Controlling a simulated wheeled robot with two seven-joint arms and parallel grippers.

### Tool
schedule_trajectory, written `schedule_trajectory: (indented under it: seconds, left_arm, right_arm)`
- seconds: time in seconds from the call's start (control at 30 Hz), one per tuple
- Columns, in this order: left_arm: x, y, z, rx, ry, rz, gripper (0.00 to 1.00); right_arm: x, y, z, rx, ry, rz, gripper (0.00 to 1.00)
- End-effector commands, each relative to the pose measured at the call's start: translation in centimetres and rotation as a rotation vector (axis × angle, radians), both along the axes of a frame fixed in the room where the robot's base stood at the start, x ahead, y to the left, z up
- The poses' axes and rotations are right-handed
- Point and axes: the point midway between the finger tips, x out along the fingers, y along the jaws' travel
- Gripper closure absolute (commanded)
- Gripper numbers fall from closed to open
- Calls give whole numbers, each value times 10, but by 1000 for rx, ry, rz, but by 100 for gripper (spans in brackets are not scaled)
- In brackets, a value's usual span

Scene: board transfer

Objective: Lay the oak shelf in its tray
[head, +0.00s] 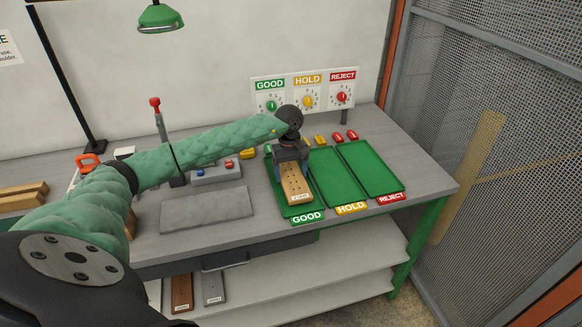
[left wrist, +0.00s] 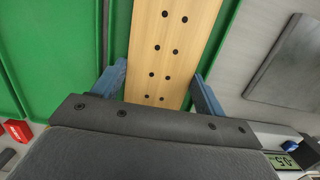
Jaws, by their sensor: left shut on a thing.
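The oak shelf (head: 297,184) is a light tan board with rows of dark holes and a small white label at its near end. My left gripper (head: 291,158) is shut on the shelf's far part, from above. The shelf lies lengthwise over the green GOOD tray (head: 318,205), the leftmost of three. Whether it touches the tray floor I cannot tell. In the left wrist view the shelf (left wrist: 172,55) runs between the two blue fingers (left wrist: 160,88), with green tray surface beside it. The gripper hides the shelf's far end. My right gripper is not in view.
The HOLD tray (head: 337,182) and REJECT tray (head: 372,170) look empty, to the right. A grey mat (head: 207,209) and a button box (head: 216,174) lie left of the trays. A dial panel (head: 306,93) stands behind. Boards stand on the shelf below.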

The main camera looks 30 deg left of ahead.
Motion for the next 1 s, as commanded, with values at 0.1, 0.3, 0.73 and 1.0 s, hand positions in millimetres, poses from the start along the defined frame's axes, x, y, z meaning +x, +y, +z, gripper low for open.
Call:
schedule_trajectory:
  seconds: [0.1, 0.3, 0.73, 1.0]
  left_arm:
    - [0, 0, -3, -1, -1, 0, 65]
    - [0, 0, -4, -1, -1, 0, 65]
    - [0, 0, -6, -1, -1, 0, 65]
    - [0, 0, -7, 0, 0, 0, 65]
  right_arm:
    - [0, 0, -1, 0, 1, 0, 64]
    - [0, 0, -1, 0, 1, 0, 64]
    - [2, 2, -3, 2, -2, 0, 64]
    - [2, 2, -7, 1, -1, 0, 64]
